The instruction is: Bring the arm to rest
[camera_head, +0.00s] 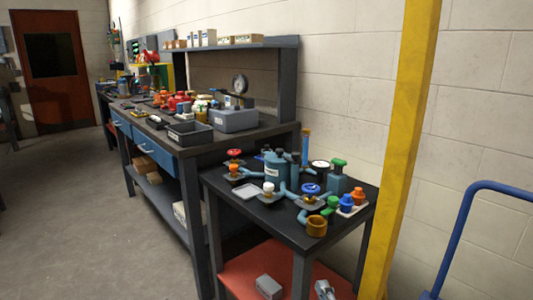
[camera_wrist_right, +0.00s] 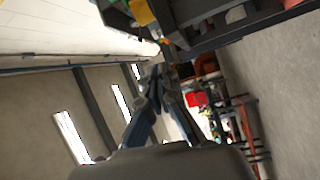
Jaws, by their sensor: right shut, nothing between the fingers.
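My right gripper (camera_wrist_right: 156,78) shows in the right wrist view, its two dark fingers reaching up from the bottom and meeting at the tips. It is shut with nothing between the fingers. The wrist picture is tilted, and the gripper hangs in open air, apart from the benches. I cannot clearly make out the right arm in the head view. My left gripper is in neither view.
A small dark table (camera_head: 228,191) carries blue pipework, valves and colored knobs. A grey box (camera_head: 269,287) lies on its red lower shelf. A long workbench (camera_head: 170,142) stands behind. A yellow post (camera_head: 402,150) and blue rail (camera_head: 463,225) stand right. Floor at left is clear.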

